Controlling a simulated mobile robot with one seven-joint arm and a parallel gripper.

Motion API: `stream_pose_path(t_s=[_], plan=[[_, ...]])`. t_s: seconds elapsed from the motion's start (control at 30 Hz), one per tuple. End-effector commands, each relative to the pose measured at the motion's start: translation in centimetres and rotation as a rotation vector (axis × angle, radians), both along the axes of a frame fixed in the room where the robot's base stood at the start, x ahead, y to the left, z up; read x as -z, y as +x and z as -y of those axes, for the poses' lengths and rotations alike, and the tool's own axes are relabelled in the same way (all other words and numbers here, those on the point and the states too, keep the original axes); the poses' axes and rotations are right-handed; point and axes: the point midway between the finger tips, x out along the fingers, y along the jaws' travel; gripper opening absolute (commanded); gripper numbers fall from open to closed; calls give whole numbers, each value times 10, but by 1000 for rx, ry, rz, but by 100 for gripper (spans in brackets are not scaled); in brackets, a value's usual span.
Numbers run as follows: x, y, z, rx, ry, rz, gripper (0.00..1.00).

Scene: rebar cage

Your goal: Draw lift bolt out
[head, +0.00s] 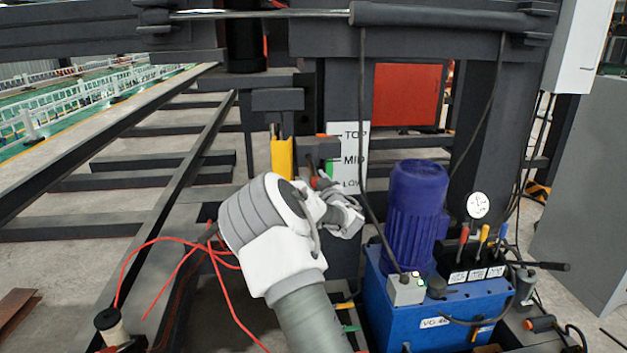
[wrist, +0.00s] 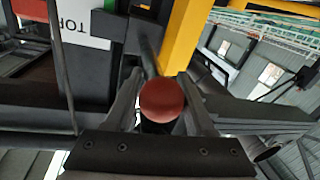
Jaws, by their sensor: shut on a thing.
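The lift bolt shows its round red end (wrist: 162,100) in the wrist view, with a dark shaft (wrist: 150,58) running away behind it. My gripper (wrist: 160,90) is shut on the bolt, one finger on each side of the red end. In the head view my gripper (head: 324,186) is just below a dark block (head: 318,149) beside the yellow post (head: 283,160). A small red bit of the bolt (head: 313,183) shows there; the rest is hidden by my wrist and the block.
A white plate (head: 350,130) marked TOP, MID and LOW stands right of the post. A blue pump unit (head: 418,215) with levers and a gauge (head: 477,205) is close on the right. Red cable (head: 215,262) loops left of my arm. A black hose hangs nearby.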

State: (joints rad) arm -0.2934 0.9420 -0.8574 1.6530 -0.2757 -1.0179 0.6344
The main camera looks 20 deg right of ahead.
Motion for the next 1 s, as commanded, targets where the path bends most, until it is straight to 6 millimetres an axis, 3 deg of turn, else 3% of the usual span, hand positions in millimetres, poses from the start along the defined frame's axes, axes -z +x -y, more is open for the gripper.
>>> stream_pose_path(t_s=[0.23,0.63,1.0], plan=[[0,-4,-2,-4,1,1,0],[0,-44,-10,-3,2,1,0],[2,-49,-13,-8,-1,-4,0]])
